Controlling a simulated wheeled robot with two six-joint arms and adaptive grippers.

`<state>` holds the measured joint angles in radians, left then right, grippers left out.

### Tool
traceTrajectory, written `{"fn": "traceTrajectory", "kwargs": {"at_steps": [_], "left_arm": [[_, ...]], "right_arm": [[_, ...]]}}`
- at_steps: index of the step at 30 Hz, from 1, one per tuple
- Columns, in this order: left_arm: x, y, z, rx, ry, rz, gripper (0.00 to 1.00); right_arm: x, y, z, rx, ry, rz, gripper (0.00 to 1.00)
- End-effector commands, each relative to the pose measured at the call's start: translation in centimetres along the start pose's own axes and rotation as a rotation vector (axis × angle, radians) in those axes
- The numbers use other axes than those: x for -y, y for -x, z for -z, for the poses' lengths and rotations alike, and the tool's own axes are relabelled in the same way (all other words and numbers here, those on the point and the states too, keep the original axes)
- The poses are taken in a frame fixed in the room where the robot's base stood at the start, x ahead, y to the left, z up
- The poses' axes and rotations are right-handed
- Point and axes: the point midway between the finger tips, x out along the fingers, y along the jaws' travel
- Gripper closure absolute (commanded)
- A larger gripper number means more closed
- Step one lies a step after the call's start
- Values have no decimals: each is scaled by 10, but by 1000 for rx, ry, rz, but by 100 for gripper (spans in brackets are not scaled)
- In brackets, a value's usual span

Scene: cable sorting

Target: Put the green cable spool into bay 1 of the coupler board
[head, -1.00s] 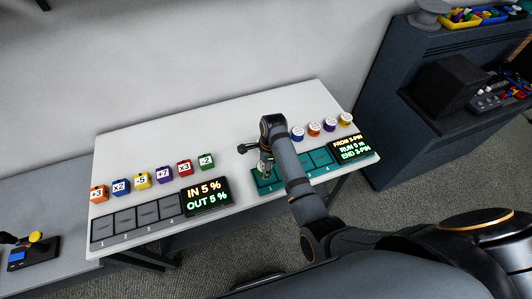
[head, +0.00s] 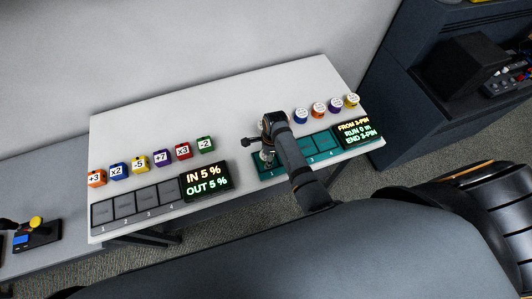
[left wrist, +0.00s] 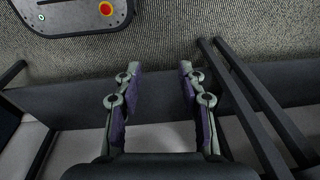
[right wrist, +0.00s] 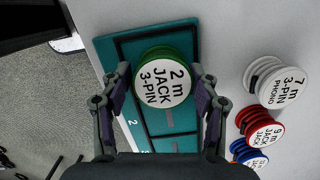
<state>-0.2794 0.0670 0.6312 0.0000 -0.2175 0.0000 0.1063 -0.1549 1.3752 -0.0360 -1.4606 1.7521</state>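The green cable spool (right wrist: 165,54), with a white top reading 2 m JACK 3-PIN, is in the right wrist view at bay 1 of the teal coupler board (right wrist: 108,50). It covers much of that bay; whether it touches the bay floor cannot be told. My right gripper (right wrist: 161,80) has a finger against each side of the spool. In the head view my right gripper (head: 268,160) is low over the left end of the coupler board (head: 322,142), and my arm hides part of it. My left gripper (left wrist: 160,72) is open and empty, above the floor and a dark table edge.
Several other spools, such as a purple one (head: 335,104), stand behind the coupler board. A lit display (head: 357,131) is at its right end. Left are numbered cubes (head: 140,161), a grey four-slot board (head: 125,206) and another display (head: 206,182). The table's back middle is clear.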

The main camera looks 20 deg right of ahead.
Motion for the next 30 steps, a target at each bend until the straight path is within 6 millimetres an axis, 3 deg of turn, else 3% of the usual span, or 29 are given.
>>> {"fn": "traceTrajectory", "kwargs": {"at_steps": [3, 8, 14, 20, 24, 30], "left_arm": [[7, 1, -16, 23, -4, 8, 60], [11, 2, -38, 57, -8, 12, 60], [11, -1, -32, 48, -8, 12, 60], [10, -9, -16, 21, -7, 13, 60], [10, -14, -18, 23, -7, 12, 60], [8, -18, -24, 31, -6, 11, 60]], "right_arm": [[1, 0, 0, 0, 0, 1, 22], [1, 1, 0, 0, 0, 1, 22], [2, 7, 0, 1, 0, 3, 22], [2, 48, -1, 3, 0, 7, 22], [2, 82, -1, 2, 0, 7, 22], [2, 114, 0, 1, 0, 3, 22]]}}
